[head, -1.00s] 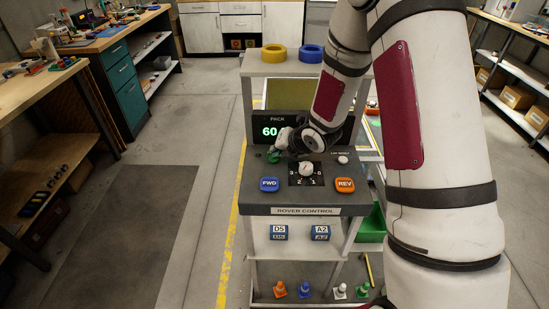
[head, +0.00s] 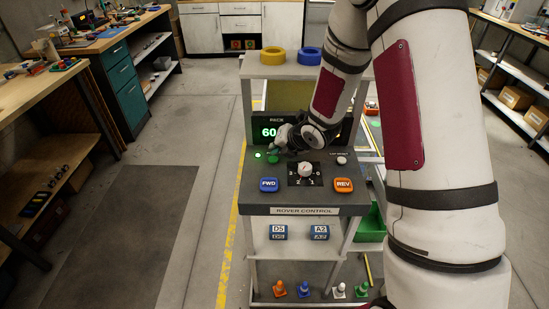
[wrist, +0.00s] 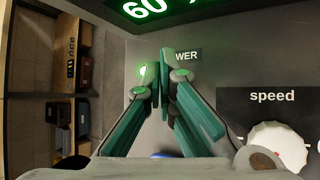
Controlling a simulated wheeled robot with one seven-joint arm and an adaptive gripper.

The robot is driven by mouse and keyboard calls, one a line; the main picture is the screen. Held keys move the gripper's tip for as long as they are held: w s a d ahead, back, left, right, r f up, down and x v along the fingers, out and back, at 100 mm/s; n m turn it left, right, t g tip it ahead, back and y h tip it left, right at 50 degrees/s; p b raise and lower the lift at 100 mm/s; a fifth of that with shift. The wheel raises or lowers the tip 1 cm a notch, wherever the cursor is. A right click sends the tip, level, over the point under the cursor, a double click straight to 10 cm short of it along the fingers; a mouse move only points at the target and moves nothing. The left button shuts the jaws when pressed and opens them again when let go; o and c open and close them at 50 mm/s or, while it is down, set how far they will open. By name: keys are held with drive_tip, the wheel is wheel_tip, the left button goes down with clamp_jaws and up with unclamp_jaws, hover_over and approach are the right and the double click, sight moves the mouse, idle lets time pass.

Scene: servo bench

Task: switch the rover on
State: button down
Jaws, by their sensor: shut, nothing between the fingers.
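The rover control console (head: 262,207) stands ahead in the head view. A green power button (head: 273,159) is at its upper left, and a small lamp (head: 258,155) left of it glows bright green. The lamp also glows in the wrist view (wrist: 143,72), partly behind a finger. My gripper (wrist: 159,64) is shut and empty, its teal fingers over the panel by a label of which "WER" shows. The fingers hide the button there. In the head view my gripper (head: 279,145) is just behind and above the button, seemingly clear of it.
The pack display (head: 268,132) shows a green 60, its right part hidden by my arm. A white speed knob (head: 305,170), a blue FWD button (head: 269,185), an orange REV button (head: 343,185) and a white button (head: 342,160) share the panel. Open floor lies left.

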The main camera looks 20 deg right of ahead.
sight(276, 158)
drive_tip(key=shift+r, duration=0.15)
drive_tip(key=shift+r+p, duration=1.6)
drive_tip(key=shift+r, duration=1.35)
